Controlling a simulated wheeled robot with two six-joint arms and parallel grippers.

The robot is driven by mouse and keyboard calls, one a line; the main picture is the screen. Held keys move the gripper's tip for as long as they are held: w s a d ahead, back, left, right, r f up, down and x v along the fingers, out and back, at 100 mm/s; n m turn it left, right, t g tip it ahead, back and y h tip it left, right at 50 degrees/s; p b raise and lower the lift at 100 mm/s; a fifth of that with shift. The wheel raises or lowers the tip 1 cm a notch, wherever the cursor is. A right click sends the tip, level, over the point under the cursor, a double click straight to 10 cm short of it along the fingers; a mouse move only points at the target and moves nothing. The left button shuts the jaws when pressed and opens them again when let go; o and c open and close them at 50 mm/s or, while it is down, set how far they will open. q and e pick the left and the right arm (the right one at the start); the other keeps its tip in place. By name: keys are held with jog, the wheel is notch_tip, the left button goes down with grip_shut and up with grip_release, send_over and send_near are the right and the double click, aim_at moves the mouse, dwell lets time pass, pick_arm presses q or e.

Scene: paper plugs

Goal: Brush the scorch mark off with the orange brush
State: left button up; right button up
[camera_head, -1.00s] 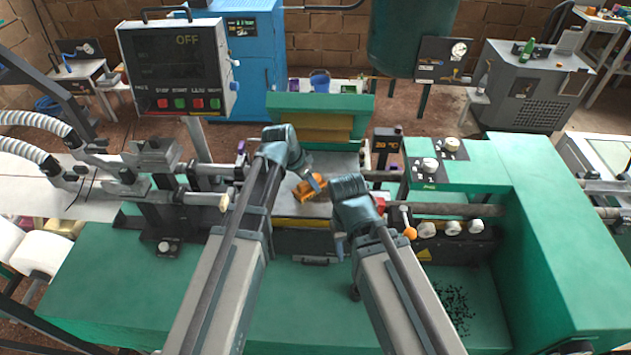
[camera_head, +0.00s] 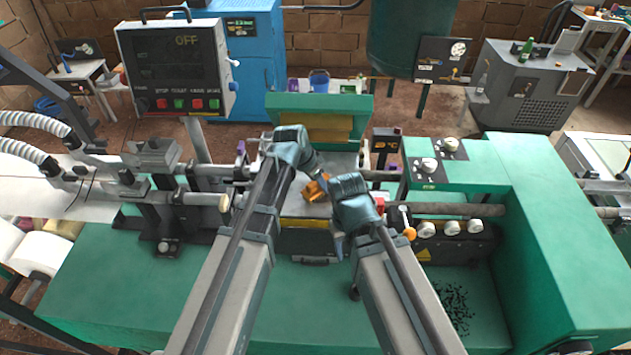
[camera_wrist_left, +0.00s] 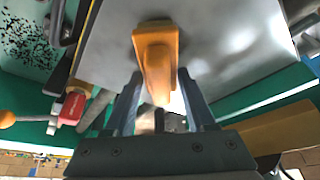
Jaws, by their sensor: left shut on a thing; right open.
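My left gripper (camera_head: 316,178) is shut on the orange brush (camera_head: 314,190) over the metal plate (camera_head: 290,209) at the middle of the green machine. In the left wrist view the brush (camera_wrist_left: 157,60) stands out between the two fingers (camera_wrist_left: 160,105), with the grey plate (camera_wrist_left: 235,50) behind it. I cannot tell whether the brush touches the plate. I cannot make out the scorch mark clearly; the brush and grippers cover part of the plate. My right gripper (camera_head: 340,238) is open and empty, just right of and below the brush, close to the left gripper.
A lever with an orange knob (camera_head: 409,233) and several white knobs stand right of my right gripper. A green block (camera_head: 318,103) rises behind the plate. A control panel (camera_head: 172,70) hangs at upper left. The green front surface (camera_head: 130,290) is clear at left.

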pick_arm(q)
jog(key=shift+d+f, duration=0.1)
jog(key=shift+d, duration=1.25)
jog(key=shift+a, duration=0.15)
jog(key=shift+a, duration=1.35)
jog(key=shift+a, duration=1.5)
